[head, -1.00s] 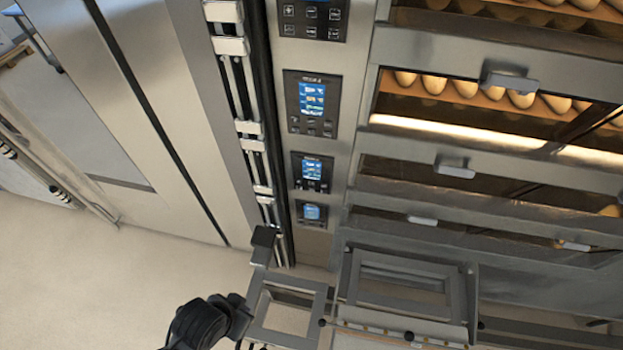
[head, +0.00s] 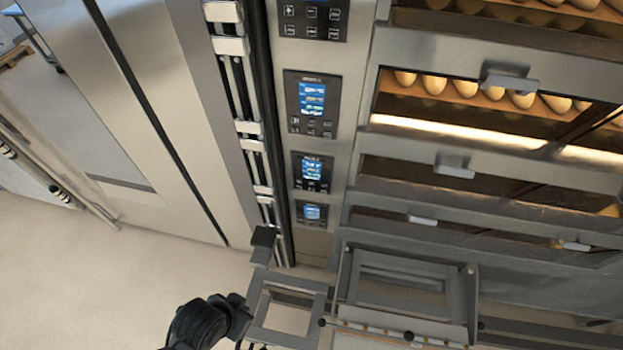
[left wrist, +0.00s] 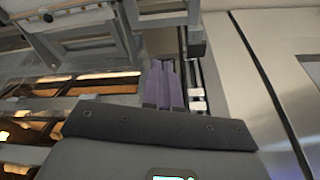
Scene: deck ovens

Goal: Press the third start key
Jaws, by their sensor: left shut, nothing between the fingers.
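A column of control panels runs down the steel post left of the oven decks in the head view. The top panel (head: 313,18) is cut by the frame edge. Below it are a second panel (head: 312,103), a third panel (head: 312,172) and a small lowest panel (head: 312,213), with lit blue screens. Their keys are too small to read, so I cannot single out the start key. My left gripper (left wrist: 163,68) is shut and empty in the left wrist view, its purplish fingers pointing toward the post. I cannot pick it out in the head view. My right gripper is not in view.
Oven doors with handles (head: 454,168) lie right of the panels. A vertical rail (head: 247,128) runs close on their left. A metal loader frame (head: 290,312) stands below. Open floor (head: 120,270) shows at lower left. A lit display (left wrist: 172,177) shows at the wrist view's bottom edge.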

